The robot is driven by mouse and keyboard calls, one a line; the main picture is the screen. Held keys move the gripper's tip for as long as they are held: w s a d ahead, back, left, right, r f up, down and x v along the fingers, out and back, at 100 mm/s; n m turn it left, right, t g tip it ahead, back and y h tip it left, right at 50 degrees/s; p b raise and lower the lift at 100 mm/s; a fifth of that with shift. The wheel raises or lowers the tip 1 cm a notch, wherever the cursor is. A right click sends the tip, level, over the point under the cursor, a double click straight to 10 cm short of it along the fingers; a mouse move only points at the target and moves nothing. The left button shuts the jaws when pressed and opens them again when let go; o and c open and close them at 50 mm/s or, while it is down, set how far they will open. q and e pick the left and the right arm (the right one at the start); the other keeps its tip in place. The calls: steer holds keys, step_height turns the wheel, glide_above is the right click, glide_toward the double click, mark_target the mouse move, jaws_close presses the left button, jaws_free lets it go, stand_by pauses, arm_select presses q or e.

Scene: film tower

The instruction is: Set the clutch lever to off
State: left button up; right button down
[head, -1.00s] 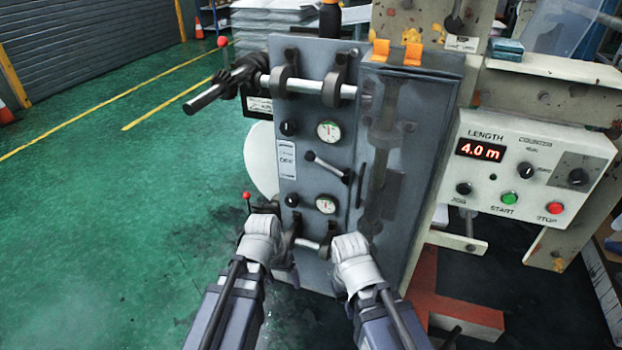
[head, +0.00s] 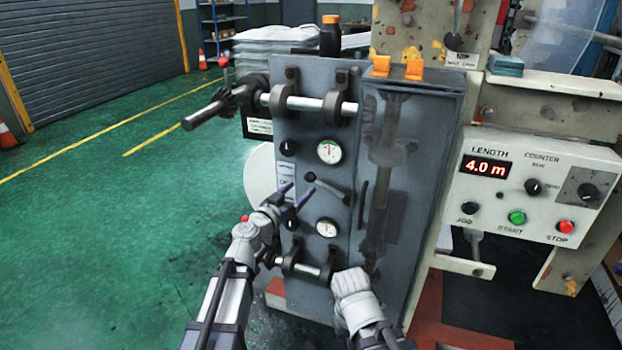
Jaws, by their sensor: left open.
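A short dark lever (head: 328,188) sits on the front of the grey panel (head: 345,120), between two round gauges. It slants down to the right from its pivot. I take it for the clutch lever, though no name on it is readable. A pale label plate (head: 284,170) is left of it, its lower part covered by my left gripper and its text too blurred to read. My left gripper (head: 296,193) is open and empty, its two dark fingers pointing up at the panel, just left of and below the lever's pivot. My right gripper (head: 350,284) is low at the right; its fingers are hidden.
An upper roller shaft (head: 310,104) and a lower shaft (head: 308,269) stick out from the panel. Gauges (head: 329,151) and (head: 326,228) flank the lever. The control box (head: 540,190) at right reads 4.0 m. Green floor at left is free.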

mark_target(308, 180)
arm_select(q)
steer(key=shift+x, duration=4)
steer(key=shift+a, duration=0.15)
steer(key=shift+c, duration=0.3)
jaws_close()
steer(key=shift+s, duration=0.1)
